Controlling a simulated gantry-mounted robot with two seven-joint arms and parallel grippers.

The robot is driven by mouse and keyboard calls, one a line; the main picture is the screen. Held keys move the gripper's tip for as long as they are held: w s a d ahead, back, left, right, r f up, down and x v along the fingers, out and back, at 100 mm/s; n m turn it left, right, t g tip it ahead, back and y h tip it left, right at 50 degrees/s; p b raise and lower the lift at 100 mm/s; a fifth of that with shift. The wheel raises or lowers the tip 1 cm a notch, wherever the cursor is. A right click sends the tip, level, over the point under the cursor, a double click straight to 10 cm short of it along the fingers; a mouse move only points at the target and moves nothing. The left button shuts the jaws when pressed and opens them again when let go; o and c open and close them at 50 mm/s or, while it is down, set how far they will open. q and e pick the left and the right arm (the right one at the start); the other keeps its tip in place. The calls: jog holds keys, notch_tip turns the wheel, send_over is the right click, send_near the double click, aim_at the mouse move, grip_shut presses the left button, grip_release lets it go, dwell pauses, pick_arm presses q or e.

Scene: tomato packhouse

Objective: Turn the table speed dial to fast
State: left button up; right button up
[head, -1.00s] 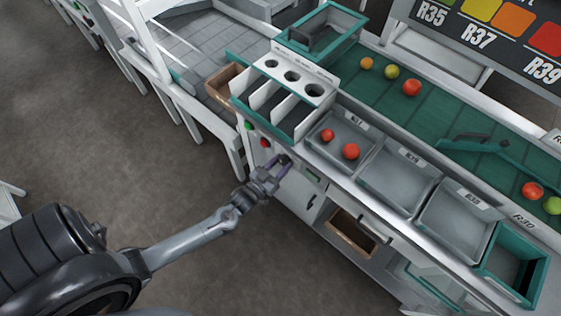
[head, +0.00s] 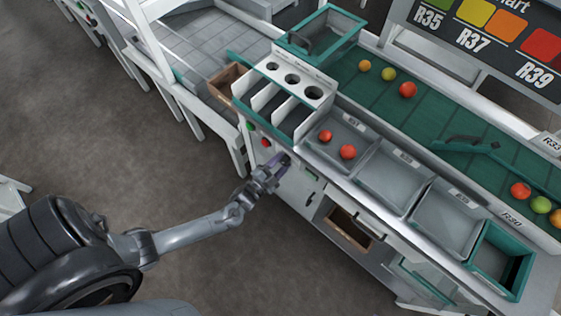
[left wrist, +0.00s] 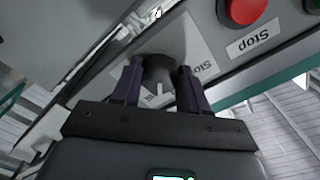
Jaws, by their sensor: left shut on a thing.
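The speed dial (left wrist: 159,70) is a dark round knob with a white pointer mark, on the front panel of the grading table (head: 318,213). In the left wrist view my left gripper (left wrist: 157,78) has its two fingers on either side of the knob, shut on it. The white label around the dial (left wrist: 195,60) is partly covered by the fingers, and its lettering appears upside down and cannot be fully read. In the head view my left gripper (head: 279,165) reaches the panel and hides the dial. My right gripper is not in view.
A red stop button (left wrist: 243,10) sits beside the dial, with its "Stop" label (left wrist: 256,40). A green button (head: 250,126) is further along the panel. Above are grey trays (head: 392,178), one holding two tomatoes, and a green belt (head: 430,113) carrying fruit.

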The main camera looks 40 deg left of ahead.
pick_arm(q)
jog(key=shift+m+p, duration=0.3)
jog(key=shift+m, duration=0.9)
jog(key=o, duration=1.1)
jog(key=shift+c, duration=0.2)
jog(key=shift+s, duration=0.1)
jog(key=s, duration=1)
jog(key=shift+s+p, duration=0.35)
jog(key=shift+p, duration=0.1)
jog(key=shift+d, duration=0.1)
